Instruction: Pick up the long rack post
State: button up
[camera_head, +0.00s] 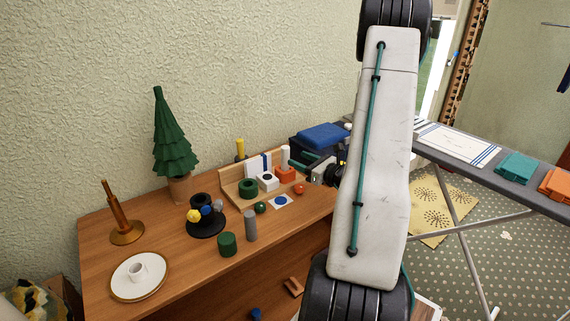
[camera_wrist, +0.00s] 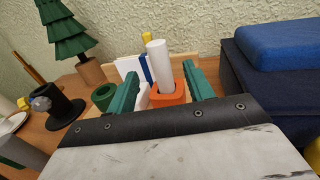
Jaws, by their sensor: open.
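A tall white post (camera_wrist: 158,62), which looks like the long rack post, stands upright in or just in front of a square orange block (camera_wrist: 168,97) in the wrist view. In the head view the white post (camera_head: 285,155) is on the desk near the wall, by the orange block (camera_head: 285,174). My gripper (camera_wrist: 160,75) is open, with one teal finger on each side of the post and no clear contact. In the head view my gripper (camera_head: 300,161) reaches in from the right; my arm hides part of it.
The wooden desk (camera_head: 115,270) also holds a grey cylinder (camera_head: 250,225), a green cylinder (camera_head: 227,244), a white block (camera_head: 268,181) and a small tree (camera_head: 174,140). A dark box with a blue top (camera_wrist: 278,45) stands close to the right of my gripper.

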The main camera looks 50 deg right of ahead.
aim_at(285, 152)
jog(key=w, duration=0.7)
jog(key=shift+w+r, duration=0.15)
jog(key=shift+r, duration=0.1)
jog(key=c, duration=1.1)
